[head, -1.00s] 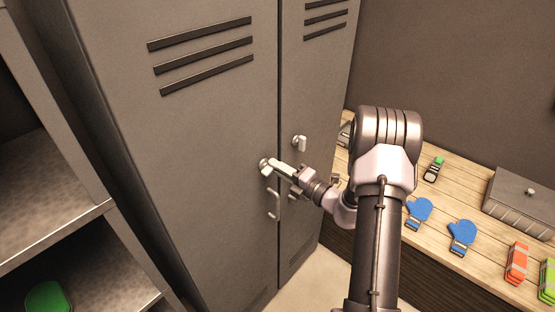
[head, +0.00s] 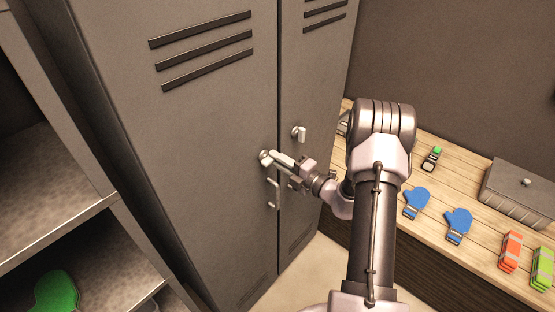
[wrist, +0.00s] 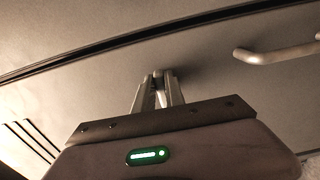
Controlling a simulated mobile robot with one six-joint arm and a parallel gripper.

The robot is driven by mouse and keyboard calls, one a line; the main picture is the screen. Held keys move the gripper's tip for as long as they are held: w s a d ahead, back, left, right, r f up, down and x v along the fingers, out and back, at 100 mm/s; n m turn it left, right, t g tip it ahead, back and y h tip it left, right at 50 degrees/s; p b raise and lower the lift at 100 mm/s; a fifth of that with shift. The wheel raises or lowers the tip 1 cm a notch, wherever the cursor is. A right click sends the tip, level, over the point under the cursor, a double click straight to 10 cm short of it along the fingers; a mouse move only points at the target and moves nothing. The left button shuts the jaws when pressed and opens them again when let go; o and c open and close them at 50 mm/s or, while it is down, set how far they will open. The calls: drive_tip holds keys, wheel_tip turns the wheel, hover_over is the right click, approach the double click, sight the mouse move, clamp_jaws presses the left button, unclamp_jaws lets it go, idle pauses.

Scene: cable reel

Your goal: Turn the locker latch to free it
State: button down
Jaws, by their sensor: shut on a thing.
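The grey locker's left door (head: 205,130) is closed, flush with its neighbour. Its small pale latch (head: 264,155) sits near the door's right edge, above a bar handle (head: 273,194). My gripper (head: 277,159) reaches in from the right and is shut on the latch. In the wrist view my gripper's fingers (wrist: 157,95) are close together with the latch (wrist: 158,76) between their tips. The fingers hide much of the latch, so its exact angle is hard to tell. The bar handle also shows at the upper right of the wrist view (wrist: 275,54).
The right locker door (head: 310,90) has its own latch (head: 299,134), hanging down. A wooden bench (head: 390,150) at the right holds blue gloves (head: 416,202), a grey box (head: 518,190) and folded vests (head: 511,252). Open shelves (head: 60,240) stand at the left.

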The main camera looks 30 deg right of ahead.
drive_tip(key=c, duration=1.4)
unclamp_jaws()
drive_tip(key=v, duration=1.7)
drive_tip(key=shift+s+b, duration=0.2)
drive_tip(key=shift+b, duration=0.15)
drive_tip(key=shift+d, duration=0.1)
